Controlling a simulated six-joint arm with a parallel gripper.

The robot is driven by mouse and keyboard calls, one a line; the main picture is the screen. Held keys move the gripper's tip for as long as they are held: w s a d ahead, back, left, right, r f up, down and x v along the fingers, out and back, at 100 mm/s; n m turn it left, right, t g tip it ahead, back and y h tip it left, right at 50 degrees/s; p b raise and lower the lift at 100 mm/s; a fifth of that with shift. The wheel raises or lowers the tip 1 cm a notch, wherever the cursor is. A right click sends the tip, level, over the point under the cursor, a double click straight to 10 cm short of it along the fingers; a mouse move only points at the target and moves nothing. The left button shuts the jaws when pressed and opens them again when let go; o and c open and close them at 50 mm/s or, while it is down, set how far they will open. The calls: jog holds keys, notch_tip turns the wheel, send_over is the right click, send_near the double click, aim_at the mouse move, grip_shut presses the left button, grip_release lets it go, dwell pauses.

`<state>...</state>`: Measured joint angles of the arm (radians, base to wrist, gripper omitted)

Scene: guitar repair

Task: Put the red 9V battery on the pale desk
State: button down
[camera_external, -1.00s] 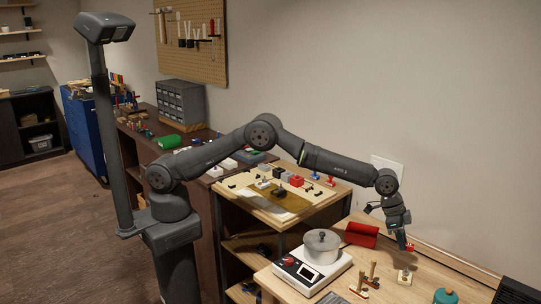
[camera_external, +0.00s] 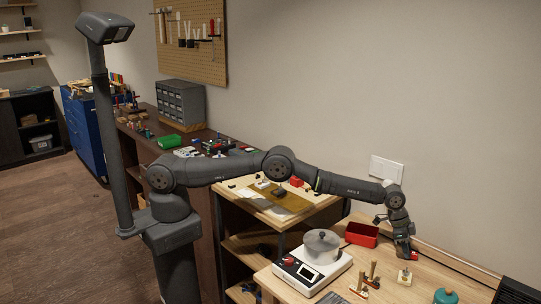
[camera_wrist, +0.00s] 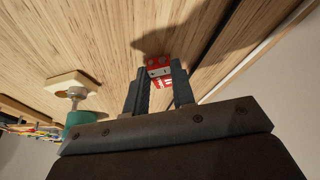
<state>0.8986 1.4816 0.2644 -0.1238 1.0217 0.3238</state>
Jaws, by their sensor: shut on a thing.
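The red 9V battery (camera_wrist: 161,72) is between the two fingers of my gripper (camera_wrist: 160,85) in the wrist view. It is red and white, and the fingers are shut on it. In the external view my gripper (camera_external: 408,255) points down at the pale desk (camera_external: 390,283), low over the wood, to the right of the red bin. Only a bit of the red battery (camera_external: 413,254) shows there. I cannot tell whether the battery touches the desk. The wrist view shows bare pale wood (camera_wrist: 85,40) around it.
A red bin (camera_external: 361,236) stands left of my gripper. A hotplate (camera_external: 312,272) with a lidded pot (camera_external: 321,247) is further left. A teal jar (camera_external: 445,296) is at the front right.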

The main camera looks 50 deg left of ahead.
jog(key=shift+f, duration=0.15)
jog(key=c, duration=1.2)
grip_release()
jog(key=v, duration=1.2)
jog(key=x, duration=1.1)
jog(key=shift+d+f, duration=0.1)
jog(key=shift+f, duration=0.1)
jog(key=shift+r, duration=0.75)
